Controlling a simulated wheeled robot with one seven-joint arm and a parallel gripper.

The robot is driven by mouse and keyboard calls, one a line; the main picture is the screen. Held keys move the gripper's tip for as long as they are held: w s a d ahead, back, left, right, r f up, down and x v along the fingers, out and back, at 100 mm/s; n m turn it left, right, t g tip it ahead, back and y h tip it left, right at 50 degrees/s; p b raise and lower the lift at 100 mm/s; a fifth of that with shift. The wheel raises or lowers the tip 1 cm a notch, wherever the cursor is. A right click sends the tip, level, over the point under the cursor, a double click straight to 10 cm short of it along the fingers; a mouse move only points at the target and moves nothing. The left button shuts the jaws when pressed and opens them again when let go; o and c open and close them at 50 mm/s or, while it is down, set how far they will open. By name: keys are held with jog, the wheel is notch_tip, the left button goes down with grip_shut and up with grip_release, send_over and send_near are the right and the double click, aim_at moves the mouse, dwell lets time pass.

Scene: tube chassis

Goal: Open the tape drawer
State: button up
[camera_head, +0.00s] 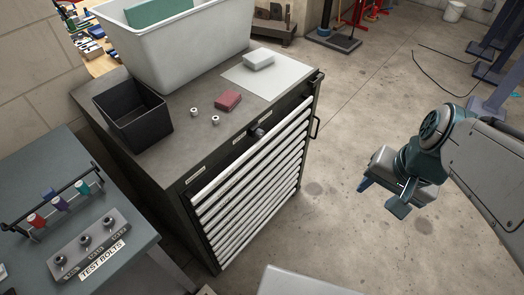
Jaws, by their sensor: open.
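The dark drawer cabinet (165,165) stands left of centre. Its front carries a stack of drawers (255,170) with long pale handle strips, and all look shut. Small labels sit along the top of the front, too small to read, so I cannot tell which drawer is the tape drawer. A dark round knob or lock (257,132) is on the upper front. My gripper (382,196) is open and empty, pointing down over the floor to the right of the cabinet front, clear of the drawers.
On the cabinet stand a large white bin (180,45), a black box (133,116), a red block (228,100), a pale block (258,60) and small metal nuts. A bench with a test-bolt block (90,243) is lower left. A pale surface (305,282) is at the bottom. Open floor lies right.

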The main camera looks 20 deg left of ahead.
jog(key=w+a+f+m+g+y+b, duration=0.4)
jog(key=a+f+m+y+b, duration=0.15)
jog(key=a+f+m, duration=0.5)
jog(key=m+t+y+b, duration=0.8)
jog(key=m+t+y, duration=0.15)
jog(key=m, duration=1.75)
send_near(263, 166)
jog(key=shift+g, duration=0.25)
jog(key=x, duration=1)
jog(key=shift+w+a, duration=0.25)
jog(key=shift+w, duration=0.05)
grip_shut()
jog(key=shift+d, duration=0.15)
